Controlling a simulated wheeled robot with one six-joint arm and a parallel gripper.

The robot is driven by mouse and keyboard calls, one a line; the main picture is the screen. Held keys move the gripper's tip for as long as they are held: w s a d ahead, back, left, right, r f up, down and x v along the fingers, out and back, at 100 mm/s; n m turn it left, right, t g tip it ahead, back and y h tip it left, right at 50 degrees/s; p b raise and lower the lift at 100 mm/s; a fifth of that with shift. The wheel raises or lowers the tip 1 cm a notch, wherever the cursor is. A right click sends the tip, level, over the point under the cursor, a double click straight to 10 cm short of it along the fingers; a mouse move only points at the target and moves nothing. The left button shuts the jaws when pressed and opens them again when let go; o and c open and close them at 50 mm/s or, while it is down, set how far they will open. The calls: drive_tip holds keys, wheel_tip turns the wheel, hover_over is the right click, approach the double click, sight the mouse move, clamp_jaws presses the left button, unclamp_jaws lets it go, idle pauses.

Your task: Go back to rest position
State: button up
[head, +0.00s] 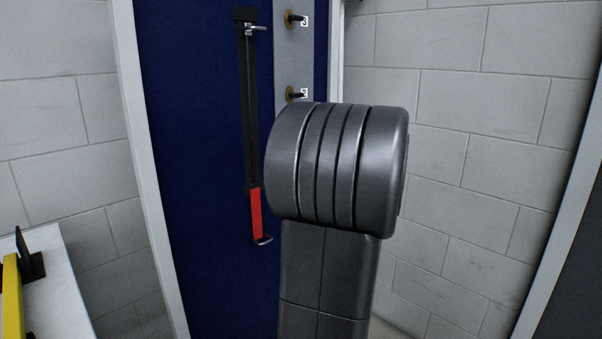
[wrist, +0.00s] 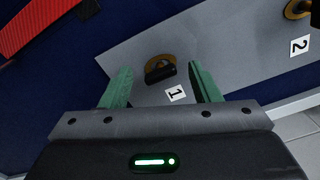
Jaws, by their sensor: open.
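My gripper (wrist: 160,88) shows in the wrist view with its two green fingers apart and nothing between them. Beyond the fingertips is a knob (wrist: 160,70) on a round brass base, with a label "1" beside it, on a grey panel (wrist: 120,60). I cannot tell whether a finger touches the knob; it appears free between them. In the head view my arm stands in front of the panel's lower part and hides the gripper and knob 1.
A blue door (head: 200,130) carries the panel, with knob 3 (head: 297,20) and knob 2 (head: 296,94) above my arm. A black strap with a red handle (head: 256,213) hangs to their left. A white table (head: 60,275) with a yellow object (head: 12,300) stands at lower left. Block walls flank the door.

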drive_tip(key=shift+w+d+r+m+p, duration=0.1)
drive_tip(key=shift+m+p, duration=3.25)
drive_tip(key=shift+p, duration=0.75)
drive_tip(key=shift+d+r+m+p, duration=0.1)
drive_tip(key=shift+m+p, duration=3.25)
drive_tip(key=shift+p, duration=0.75)
drive_tip(key=shift+f, duration=0.15)
